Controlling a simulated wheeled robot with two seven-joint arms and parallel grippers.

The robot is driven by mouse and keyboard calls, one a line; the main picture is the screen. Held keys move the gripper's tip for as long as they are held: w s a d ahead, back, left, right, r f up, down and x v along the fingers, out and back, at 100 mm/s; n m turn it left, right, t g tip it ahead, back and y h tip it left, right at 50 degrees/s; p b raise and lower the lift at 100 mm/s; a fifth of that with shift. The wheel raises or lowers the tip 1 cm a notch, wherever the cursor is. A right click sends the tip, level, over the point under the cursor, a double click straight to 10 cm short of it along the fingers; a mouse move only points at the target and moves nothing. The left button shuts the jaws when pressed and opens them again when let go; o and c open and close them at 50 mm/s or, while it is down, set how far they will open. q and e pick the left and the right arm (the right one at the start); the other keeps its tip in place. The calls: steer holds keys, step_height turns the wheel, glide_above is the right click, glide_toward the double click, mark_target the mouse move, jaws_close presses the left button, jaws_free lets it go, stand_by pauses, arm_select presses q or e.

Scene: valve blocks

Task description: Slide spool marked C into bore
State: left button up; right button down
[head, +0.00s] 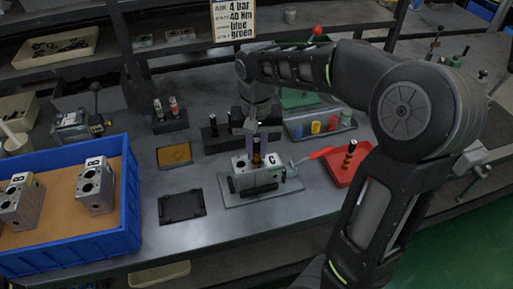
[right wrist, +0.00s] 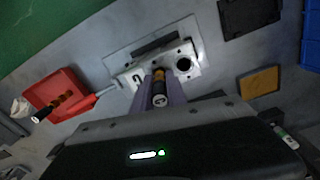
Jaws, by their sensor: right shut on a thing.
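My right gripper (head: 254,139) is shut on a dark spool (head: 256,155) with orange-gold bands and holds it upright over the grey valve block (head: 262,180). In the right wrist view the spool (right wrist: 159,90) stands between the two fingers, its end towards the camera, with a pale mark too small to read. Its far end meets the block (right wrist: 136,76) in the picture; I cannot tell whether it is inside a bore. An open dark bore (right wrist: 183,64) shows beside it. My left gripper is not in view.
A red tray (head: 336,175) with another banded spool (head: 349,156) lies to the right. A blue crate (head: 128,213) with two valve blocks stands left. A dark rack (head: 216,144) stands close behind the block. A black tray (head: 182,206) and an orange pad (head: 174,155) lie left.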

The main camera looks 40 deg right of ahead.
mark_target(256, 140)
steer(key=shift+f+b, duration=0.45)
steer(key=shift+f, duration=0.25)
steer(key=c, duration=1.3)
jaws_free()
steer(key=shift+o, duration=0.2)
step_height(256, 140, up, 8)
steer(key=shift+f, duration=0.1)
